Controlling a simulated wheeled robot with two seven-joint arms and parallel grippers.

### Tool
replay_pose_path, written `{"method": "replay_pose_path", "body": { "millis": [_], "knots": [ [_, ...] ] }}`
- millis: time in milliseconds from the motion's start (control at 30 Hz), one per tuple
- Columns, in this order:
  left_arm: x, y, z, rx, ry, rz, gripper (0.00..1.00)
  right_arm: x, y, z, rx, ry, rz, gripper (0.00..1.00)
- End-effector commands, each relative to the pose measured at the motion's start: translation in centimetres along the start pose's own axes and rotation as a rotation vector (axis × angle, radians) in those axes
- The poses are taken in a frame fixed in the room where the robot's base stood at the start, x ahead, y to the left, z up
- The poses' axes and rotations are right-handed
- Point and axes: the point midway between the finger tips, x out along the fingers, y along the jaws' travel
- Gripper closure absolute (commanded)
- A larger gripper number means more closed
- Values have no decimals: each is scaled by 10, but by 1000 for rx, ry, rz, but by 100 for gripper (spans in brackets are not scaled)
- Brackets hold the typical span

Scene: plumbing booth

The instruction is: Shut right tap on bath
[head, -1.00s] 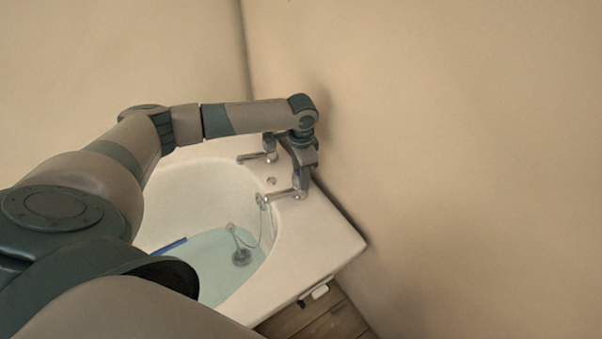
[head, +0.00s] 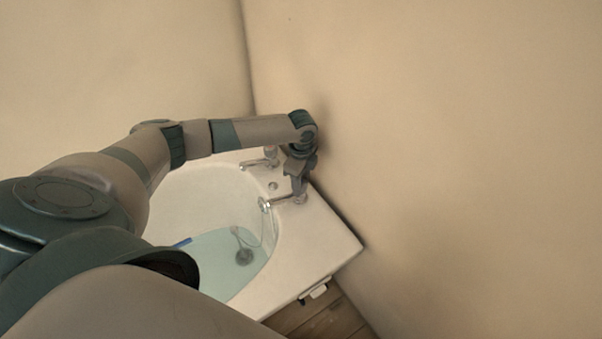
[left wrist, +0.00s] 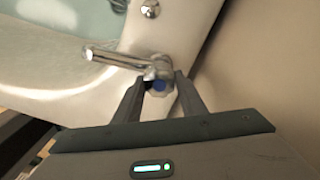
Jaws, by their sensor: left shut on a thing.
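The white bath (head: 328,245) has two chrome taps along its end by the wall. The right tap (head: 282,201) is the nearer one, its spout pointing left over the basin. The left tap (head: 258,163) stands farther back. My left gripper (head: 300,193) is at the right tap's head, which it partly hides in the head view. In the left wrist view, the fingers of my left gripper (left wrist: 160,92) are shut on the right tap's blue-marked handle (left wrist: 158,86), one on each side. My right gripper is not in view.
Pale blue water (head: 215,262) lies in the basin, with a plug chain hanging near the right tap. A round chrome fitting (head: 273,186) sits between the taps. A bare wall (head: 450,150) stands close to the right of my gripper.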

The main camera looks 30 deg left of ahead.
Motion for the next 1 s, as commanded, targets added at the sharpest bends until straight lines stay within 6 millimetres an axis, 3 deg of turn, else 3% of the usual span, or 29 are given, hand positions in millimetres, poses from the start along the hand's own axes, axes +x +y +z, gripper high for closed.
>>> {"method": "replay_pose_path", "body": {
  "millis": [400,1000],
  "knots": [
    [-2,1,-1,396,2,-1,85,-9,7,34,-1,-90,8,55],
    [-1,3,1,929,1,-3,85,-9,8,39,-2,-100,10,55]
  ]
}}
